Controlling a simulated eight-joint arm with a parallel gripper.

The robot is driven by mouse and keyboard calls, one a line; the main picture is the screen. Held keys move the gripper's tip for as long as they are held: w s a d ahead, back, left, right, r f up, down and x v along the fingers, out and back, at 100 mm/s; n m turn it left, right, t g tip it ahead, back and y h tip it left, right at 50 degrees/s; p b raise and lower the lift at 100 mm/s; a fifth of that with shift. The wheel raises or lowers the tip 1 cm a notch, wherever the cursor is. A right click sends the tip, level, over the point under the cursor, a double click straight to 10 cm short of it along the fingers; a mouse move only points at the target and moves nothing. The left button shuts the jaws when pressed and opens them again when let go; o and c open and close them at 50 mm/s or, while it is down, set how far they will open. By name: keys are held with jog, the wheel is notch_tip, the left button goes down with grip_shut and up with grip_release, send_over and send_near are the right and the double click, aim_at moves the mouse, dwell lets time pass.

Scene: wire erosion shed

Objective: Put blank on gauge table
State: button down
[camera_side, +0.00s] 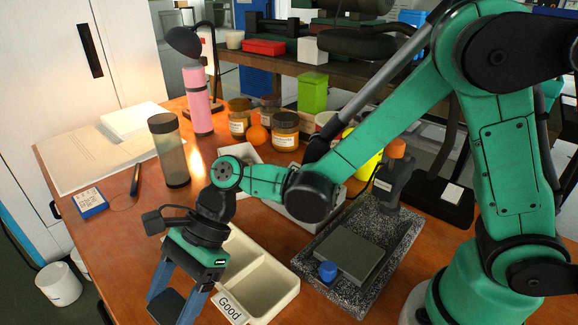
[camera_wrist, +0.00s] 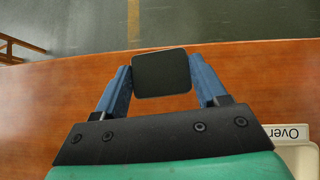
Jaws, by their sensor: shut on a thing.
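The blank is a dark, flat, squarish plate (camera_wrist: 162,73), held between the two blue fingers of my gripper (camera_wrist: 161,82). In the side view my gripper (camera_side: 176,296) points down at the lower left with the blank (camera_side: 167,308) between its fingertips. It is near the front edge of the wooden table, left of the labelled tray. The gauge table looks to be the grey square plate (camera_side: 345,250) on a speckled granite base (camera_side: 310,272) to the right, with a blue knob (camera_side: 328,270) at its front corner. Its top looks bare.
A cream compartment tray (camera_side: 283,290) marked "Good" lies between my gripper and the granite base. In the wrist view a tray corner (camera_wrist: 290,132) reads "Over". A gauge post (camera_side: 391,180) stands behind the grey plate. A tall bottle (camera_side: 170,155) and several jars stand farther back.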

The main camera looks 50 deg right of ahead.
jog(key=shift+f, duration=3.35)
jog(key=shift+f, duration=0.1)
jog(key=shift+c, duration=0.2)
grip_release()
jog(key=shift+f, duration=0.1)
jog(key=v, duration=0.5)
jog(key=shift+d, duration=0.2)
jog(key=s+d+r+n+t+h, duration=0.1)
jog(key=d+r+n+t+h, duration=0.2)
jog(key=d+n, duration=0.5)
jog(key=s+d+r+n+t+h, duration=0.1)
jog(key=d+r+n+t+h, duration=0.3)
jog(key=d+r+n, duration=0.3)
jog(key=d+h, duration=0.1)
jog(key=d, duration=0.3)
jog(key=shift+n+t+h, duration=0.3)
jog(key=shift+n, duration=0.1)
jog(key=shift+s+d+r+n, duration=0.1)
jog(key=shift+s+d+n, duration=0.15)
jog(key=shift+d+n, duration=0.3)
jog(key=shift+c, duration=0.6)
